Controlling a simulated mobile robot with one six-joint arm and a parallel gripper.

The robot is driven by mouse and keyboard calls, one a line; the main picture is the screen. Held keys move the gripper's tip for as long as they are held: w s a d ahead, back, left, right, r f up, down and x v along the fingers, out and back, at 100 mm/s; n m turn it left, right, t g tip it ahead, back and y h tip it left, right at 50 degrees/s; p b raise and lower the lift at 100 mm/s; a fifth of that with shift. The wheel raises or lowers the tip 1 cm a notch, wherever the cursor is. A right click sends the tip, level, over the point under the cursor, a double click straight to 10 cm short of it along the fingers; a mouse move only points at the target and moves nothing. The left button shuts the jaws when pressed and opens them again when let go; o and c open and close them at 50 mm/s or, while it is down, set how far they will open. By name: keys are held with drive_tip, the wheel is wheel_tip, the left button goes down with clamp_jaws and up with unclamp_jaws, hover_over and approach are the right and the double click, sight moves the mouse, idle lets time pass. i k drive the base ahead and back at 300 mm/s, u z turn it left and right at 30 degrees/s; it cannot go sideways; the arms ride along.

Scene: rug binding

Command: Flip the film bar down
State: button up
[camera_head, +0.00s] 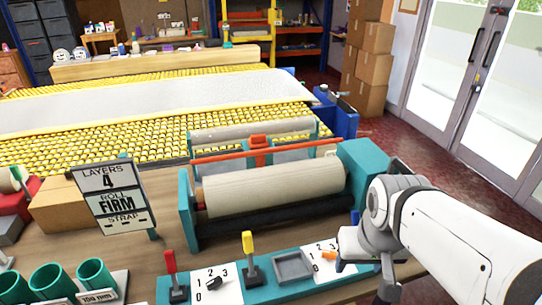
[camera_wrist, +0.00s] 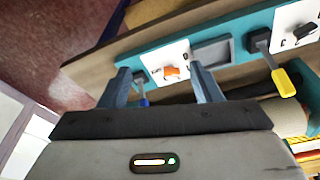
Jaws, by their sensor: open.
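A red-orange bar with a raised middle block (camera_head: 259,141) runs across the teal roll machine (camera_head: 186,210), above and behind its beige roll (camera_head: 272,187). I take it for the film bar. It looks raised clear of the roll. My gripper (camera_wrist: 162,82) is open and empty in the wrist view, its two blue-grey fingers pointing at the teal control panel (camera_wrist: 120,65). An orange knob (camera_wrist: 171,72) and a blue lever (camera_wrist: 142,97) show between the fingers. In the head view my arm is at the lower right, apart from the bar, and the fingers cannot be made out.
The panel carries a red lever (camera_head: 171,270), a yellow lever (camera_head: 249,260), a black knob (camera_head: 212,284) and a grey tray (camera_head: 292,266). Teal cups (camera_head: 48,281) stand at the lower left. A yellow roller bed (camera_head: 60,142) lies behind.

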sight(355, 215)
drive_tip(key=u, duration=1.5)
drive_tip(key=k, duration=1.2)
drive_tip(key=z, duration=1.4)
drive_tip(key=i, duration=1)
